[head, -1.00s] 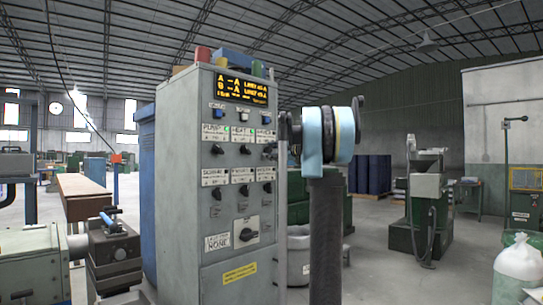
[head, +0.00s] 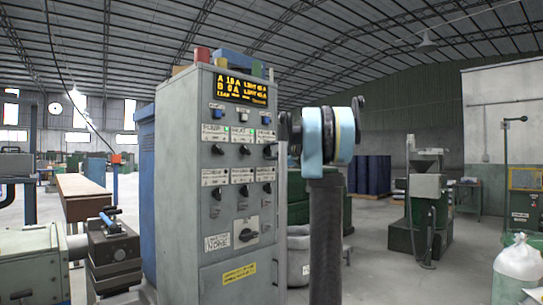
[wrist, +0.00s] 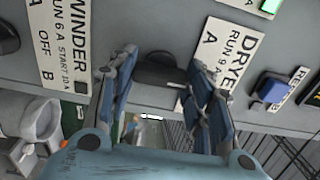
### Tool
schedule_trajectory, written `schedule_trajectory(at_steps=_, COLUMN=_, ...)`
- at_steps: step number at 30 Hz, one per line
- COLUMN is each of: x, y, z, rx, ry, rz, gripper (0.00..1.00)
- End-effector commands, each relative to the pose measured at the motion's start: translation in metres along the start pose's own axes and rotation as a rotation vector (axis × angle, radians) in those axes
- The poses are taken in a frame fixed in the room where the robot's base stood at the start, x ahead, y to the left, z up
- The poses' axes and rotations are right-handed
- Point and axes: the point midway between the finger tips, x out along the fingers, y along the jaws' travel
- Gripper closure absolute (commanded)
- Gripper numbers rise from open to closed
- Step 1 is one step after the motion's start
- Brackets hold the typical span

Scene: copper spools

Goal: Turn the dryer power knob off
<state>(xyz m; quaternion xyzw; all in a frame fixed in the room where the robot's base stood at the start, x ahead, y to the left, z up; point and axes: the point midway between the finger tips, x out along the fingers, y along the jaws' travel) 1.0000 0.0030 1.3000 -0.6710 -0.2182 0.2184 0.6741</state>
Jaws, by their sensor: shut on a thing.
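The grey control panel (head: 209,270) stands upright in the head view, with rows of labelled dark knobs. My gripper (head: 284,134) reaches its right edge from the right, beside the upper right knob (head: 270,151). In the wrist view my gripper (wrist: 160,66) has its two blue fingers on either side of a dark knob (wrist: 157,73), shut on it. This is the dryer knob, beside the tilted DRYER label (wrist: 225,62). The fingers hide part of the knob and label, and I cannot read its pointer position.
The WINDER label (wrist: 60,45) and another knob (wrist: 6,38) are close by. A blue button (wrist: 274,91) sits beyond the DRYER label. A yellow-lettered display (head: 240,89) is at the panel top. A grey machine (head: 115,255) stands left of the panel.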

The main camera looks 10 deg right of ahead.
Motion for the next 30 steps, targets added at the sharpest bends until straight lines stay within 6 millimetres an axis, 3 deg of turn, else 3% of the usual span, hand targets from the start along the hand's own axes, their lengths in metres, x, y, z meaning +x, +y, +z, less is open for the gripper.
schedule_trajectory(at_steps=11, x=-0.001, y=0.004, z=0.002, rx=-0.008, ry=-0.004, rz=0.006, gripper=0.77)
schedule_trajectory(at_steps=12, x=-0.001, y=0.004, z=0.002, rx=-0.008, ry=-0.004, rz=0.006, gripper=0.47)
schedule_trajectory(at_steps=14, x=0.000, y=0.004, z=0.002, rx=-0.008, ry=-0.004, rz=0.006, gripper=0.33)
schedule_trajectory(at_steps=25, x=-0.002, y=0.002, z=0.001, rx=-0.005, ry=-0.001, rz=0.002, gripper=0.33)
schedule_trajectory(at_steps=30, x=-0.017, y=0.001, z=0.001, rx=-0.005, ry=0.000, rz=0.002, gripper=0.33)
